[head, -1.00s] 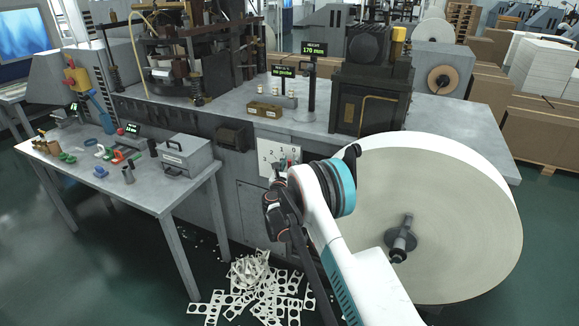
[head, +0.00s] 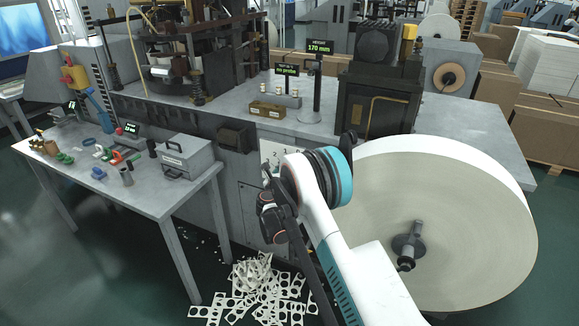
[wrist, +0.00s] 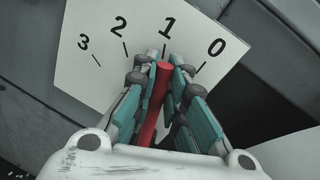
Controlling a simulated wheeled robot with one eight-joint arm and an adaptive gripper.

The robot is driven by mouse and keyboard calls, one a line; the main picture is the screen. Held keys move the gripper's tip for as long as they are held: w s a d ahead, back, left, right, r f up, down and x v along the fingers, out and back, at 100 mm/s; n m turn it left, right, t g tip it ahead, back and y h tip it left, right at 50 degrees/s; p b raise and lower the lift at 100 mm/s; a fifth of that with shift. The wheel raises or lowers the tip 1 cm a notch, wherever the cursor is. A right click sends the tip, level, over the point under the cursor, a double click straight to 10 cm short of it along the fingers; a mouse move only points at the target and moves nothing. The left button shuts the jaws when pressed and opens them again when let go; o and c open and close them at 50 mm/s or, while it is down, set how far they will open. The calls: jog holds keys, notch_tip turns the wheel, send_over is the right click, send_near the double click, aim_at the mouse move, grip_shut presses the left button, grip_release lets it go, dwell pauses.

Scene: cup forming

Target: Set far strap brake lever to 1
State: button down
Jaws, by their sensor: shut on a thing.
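The strap brake lever (wrist: 150,125) is a red bar in the wrist view. My gripper (wrist: 165,80) is shut on it, with one teal finger on each side. The lever's tip lies just below the "1" mark of the white dial plate (wrist: 85,75), which carries the numbers 3, 2, 1 and 0. In the head view the dial plate (head: 268,153) shows only in part behind my arm. The lever and my fingertips are hidden there.
A large paper roll (head: 450,200) stands right of my arm. A side table (head: 140,190) with tools and a grey box (head: 186,155) is at the left. Punched white scraps (head: 255,290) lie on the floor below. The machine bench (head: 480,125) is behind.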

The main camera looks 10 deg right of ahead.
jog(key=shift+w+a+f+n, duration=0.15)
jog(key=shift+a+f+n, duration=0.05)
jog(key=shift+a+n, duration=0.15)
jog(key=c, duration=1.6)
grip_release()
jog(key=v, duration=1.2)
jog(key=shift+r, duration=0.15)
